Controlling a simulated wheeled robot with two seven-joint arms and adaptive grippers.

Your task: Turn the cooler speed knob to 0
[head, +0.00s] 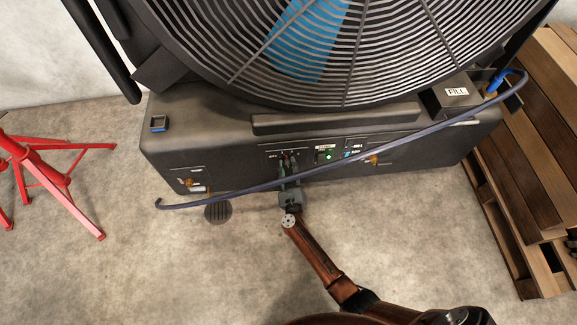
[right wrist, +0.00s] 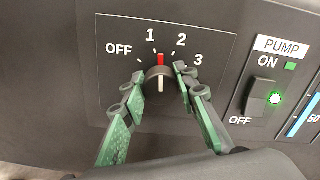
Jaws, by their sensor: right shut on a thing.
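The cooler (head: 225,140) is a large dark unit with a round grille and a control panel low on its front. Its speed knob (right wrist: 159,80) is small and dark, on a plate (right wrist: 115,38) marked OFF, 1, 2 and 3; I see no 0. The knob's red mark points up, between 1 and 2, and a white line runs down its face. My right gripper (head: 289,168) reaches the panel from below. In the right wrist view its green-padded fingers (right wrist: 160,88) are shut on the knob, one on each side. My left gripper is not in view.
A pump switch (right wrist: 262,97) with a lit green light sits right of the knob. A blue-grey hose (head: 400,132) crosses low in front of the panel. A red stand (head: 50,175) is at left, wooden pallets (head: 530,140) at right. The floor in front is open.

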